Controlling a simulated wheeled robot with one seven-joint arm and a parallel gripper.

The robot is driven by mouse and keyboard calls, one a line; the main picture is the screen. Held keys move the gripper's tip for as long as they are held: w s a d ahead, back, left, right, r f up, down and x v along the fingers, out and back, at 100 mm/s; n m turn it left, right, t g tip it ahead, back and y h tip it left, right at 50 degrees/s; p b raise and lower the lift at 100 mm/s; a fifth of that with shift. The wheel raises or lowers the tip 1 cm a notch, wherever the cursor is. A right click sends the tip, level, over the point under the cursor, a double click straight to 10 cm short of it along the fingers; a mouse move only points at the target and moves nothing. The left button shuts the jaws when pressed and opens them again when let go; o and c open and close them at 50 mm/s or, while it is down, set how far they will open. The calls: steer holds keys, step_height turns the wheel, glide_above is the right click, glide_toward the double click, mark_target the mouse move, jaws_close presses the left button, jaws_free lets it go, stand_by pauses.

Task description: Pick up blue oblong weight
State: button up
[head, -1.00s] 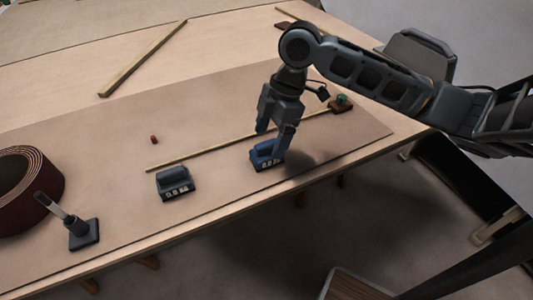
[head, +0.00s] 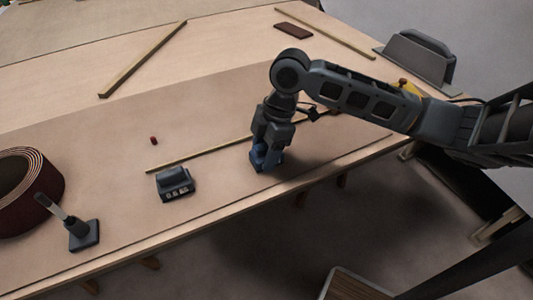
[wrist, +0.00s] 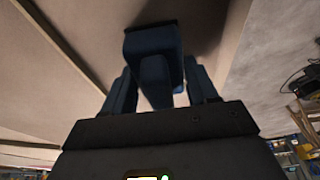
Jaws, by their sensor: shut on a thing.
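The blue oblong weight (head: 264,163) stands on the brown sheet near the front edge of the workbench in the head view. My gripper (head: 266,155) points down over it, its fingers on either side of the weight's upper part, and is shut on it. In the wrist view the blue weight (wrist: 155,65) shows between the two fingers of my gripper (wrist: 162,90). The fingers hide much of the weight in the head view, and I cannot tell a gap beneath it.
A thin wooden strip (head: 200,150) lies behind the weights. A small red piece (head: 154,141) lies beyond it.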

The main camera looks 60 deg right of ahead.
jaws_close()
stand_by(0.4)
